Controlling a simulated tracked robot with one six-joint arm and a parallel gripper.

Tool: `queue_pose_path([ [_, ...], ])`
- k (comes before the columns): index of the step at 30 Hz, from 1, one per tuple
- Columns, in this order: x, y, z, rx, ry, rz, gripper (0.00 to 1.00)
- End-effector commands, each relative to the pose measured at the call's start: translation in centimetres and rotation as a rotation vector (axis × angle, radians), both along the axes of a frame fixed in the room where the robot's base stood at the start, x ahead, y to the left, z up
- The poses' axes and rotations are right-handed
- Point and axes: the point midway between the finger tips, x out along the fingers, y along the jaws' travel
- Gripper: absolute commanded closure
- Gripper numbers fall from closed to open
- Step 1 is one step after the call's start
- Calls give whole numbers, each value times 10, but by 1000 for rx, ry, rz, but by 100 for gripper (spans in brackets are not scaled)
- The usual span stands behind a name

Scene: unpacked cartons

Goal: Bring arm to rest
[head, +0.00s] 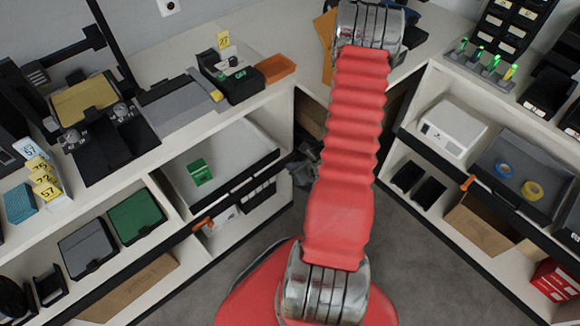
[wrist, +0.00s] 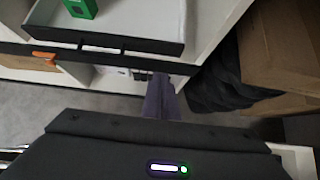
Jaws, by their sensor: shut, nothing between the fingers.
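My red ribbed arm (head: 350,150) rises in the middle of the head view, from a metal joint low in the picture to another metal joint at the top edge. My gripper is out of sight in the head view. In the wrist view my gripper (wrist: 163,84) shows as narrow purple-grey fingers, closed together with nothing between them. It points toward the lower shelf and appears apart from the drawer. The dark gripper housing with a green light fills the bottom of that view.
Left, a white shelf unit (head: 120,178) holds a tray with a green box (head: 199,172), also in the wrist view (wrist: 82,8). Right, another shelf unit (head: 400,168) holds a white device (head: 452,130). Cardboard (wrist: 280,50) stands right of my gripper. Grey floor (head: 420,255) lies between the units.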

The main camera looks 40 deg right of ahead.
Motion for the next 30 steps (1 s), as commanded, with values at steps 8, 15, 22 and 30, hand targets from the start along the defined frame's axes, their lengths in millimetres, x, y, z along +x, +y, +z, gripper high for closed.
queue_pose_path([
  [8, 0, 0, 0, 0, 0, 0, 100],
  [15, 1, 0, 0, 1, 0, 0, 100],
  [22, 3, 21, 2, 14, -12, 95, 100],
  [30, 2, 76, 26, 8, -53, 413, 100],
])
